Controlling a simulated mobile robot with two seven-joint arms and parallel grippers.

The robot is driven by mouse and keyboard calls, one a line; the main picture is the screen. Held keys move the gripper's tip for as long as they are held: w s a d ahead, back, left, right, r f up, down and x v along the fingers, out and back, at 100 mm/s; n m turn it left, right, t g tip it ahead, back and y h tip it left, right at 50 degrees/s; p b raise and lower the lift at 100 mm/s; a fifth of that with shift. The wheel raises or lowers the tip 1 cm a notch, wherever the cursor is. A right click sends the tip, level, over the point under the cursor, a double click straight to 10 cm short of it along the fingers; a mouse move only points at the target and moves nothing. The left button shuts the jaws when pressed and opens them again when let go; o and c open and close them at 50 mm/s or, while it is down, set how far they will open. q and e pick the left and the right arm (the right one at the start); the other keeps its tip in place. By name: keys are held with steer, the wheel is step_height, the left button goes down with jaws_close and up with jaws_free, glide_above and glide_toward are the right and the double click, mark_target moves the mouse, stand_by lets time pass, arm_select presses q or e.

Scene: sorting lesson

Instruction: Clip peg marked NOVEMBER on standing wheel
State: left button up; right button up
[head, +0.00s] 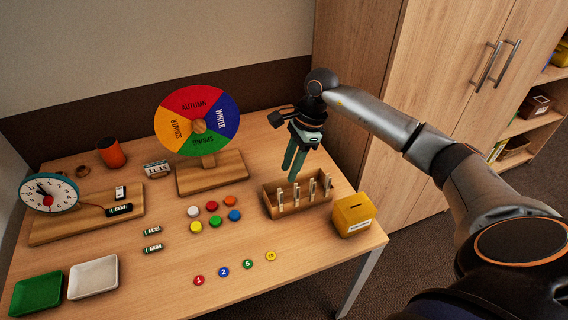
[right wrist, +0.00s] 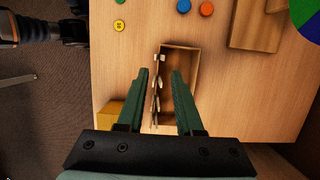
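The standing wheel (head: 184,106) is upright on a wooden base (head: 222,175). It has red AUTUMN at top, blue WINTER at right, green SPRING at bottom and orange SUMMER at left. Several pale pegs (head: 296,194) stand along the near wall of a wooden box (head: 318,204). They also show in the right wrist view (right wrist: 157,84); their markings are too small to read, so I cannot tell which is NOVEMBER. My right gripper (head: 289,174) is open and empty above the box, its fingers (right wrist: 160,74) apart over the pegs. My left gripper is not in view.
A yellow slotted box (head: 352,216) stands right of the peg box. Coloured discs (head: 215,221) and numbered counters (head: 223,272) lie nearby. A clock (head: 48,193), an orange cup (head: 111,152) and two trays (head: 93,278) are at left. A tall cabinet (head: 364,50) stands close behind the table's right side.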

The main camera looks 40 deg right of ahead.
steer(key=b+x, duration=0.3)
steer(key=x, duration=0.2)
steer(key=shift+f, duration=0.1)
steer(key=shift+a+f+b, duration=0.25)
steer(key=shift+f+b, duration=0.2)
steer(key=shift+f, duration=0.2)
steer(key=shift+w+a+f, duration=0.1)
steer(key=shift+f, duration=0.05)
jaws_close()
